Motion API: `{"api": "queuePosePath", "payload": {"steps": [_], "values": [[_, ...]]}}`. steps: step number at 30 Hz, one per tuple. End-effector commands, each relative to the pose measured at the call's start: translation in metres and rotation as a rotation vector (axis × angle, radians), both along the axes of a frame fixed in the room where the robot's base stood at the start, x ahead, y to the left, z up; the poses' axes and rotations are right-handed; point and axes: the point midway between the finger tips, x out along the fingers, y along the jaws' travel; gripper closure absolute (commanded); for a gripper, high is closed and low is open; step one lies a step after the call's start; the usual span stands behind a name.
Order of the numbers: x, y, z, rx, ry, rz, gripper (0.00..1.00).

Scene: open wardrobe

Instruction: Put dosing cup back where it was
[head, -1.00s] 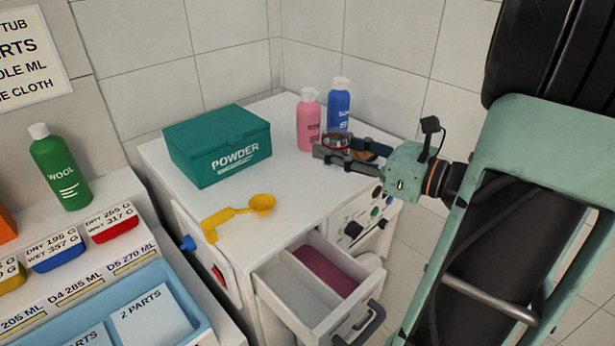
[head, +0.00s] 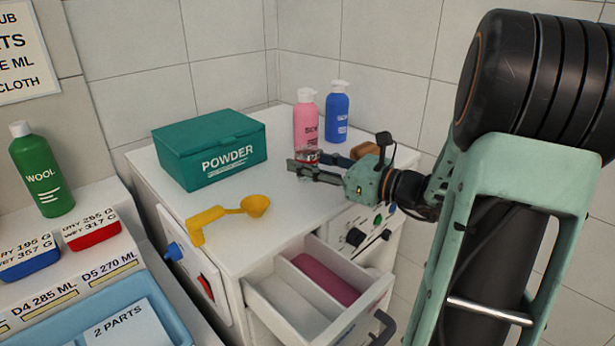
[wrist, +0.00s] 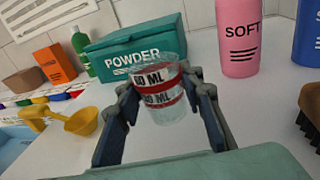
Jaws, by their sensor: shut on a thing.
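The dosing cup (wrist: 160,92) is a clear cup with red bands and "ML" labels; in the wrist view it stands between my fingers. My gripper (wrist: 163,108) is shut on it. In the head view, the cup (head: 307,156) shows just in front of the pink bottle, partly hidden by my fingers. My gripper (head: 312,168) is low over the white machine top (head: 290,205), fingers pointing left toward the powder box. I cannot tell whether the cup's base touches the top.
The pink bottle (head: 306,118) and blue bottle (head: 337,115) stand behind the cup. The green powder box (head: 212,150) and a yellow scoop (head: 254,206) are to the left. A drawer (head: 265,300) is open at the front. Machine top between box and gripper is clear.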

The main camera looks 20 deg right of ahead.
Motion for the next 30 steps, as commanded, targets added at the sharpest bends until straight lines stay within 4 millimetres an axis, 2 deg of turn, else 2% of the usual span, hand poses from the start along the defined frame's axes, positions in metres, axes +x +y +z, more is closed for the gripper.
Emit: {"api": "queuePosePath", "payload": {"steps": [1,3,16,17,21,30], "values": [[-0.0001,-0.0002,-0.0124,0.000,0.000,0.000,0.92],[-0.0002,-0.0003,-0.0177,0.000,0.000,-0.001,0.92],[-0.0003,-0.0001,-0.0206,-0.001,-0.001,0.000,0.92],[-0.0003,-0.0001,-0.0200,-0.001,-0.001,0.000,0.63],[-0.0003,-0.0003,-0.0195,-0.001,-0.001,0.000,0.48],[-0.0004,-0.0003,-0.0177,-0.001,-0.001,-0.001,0.48]]}}
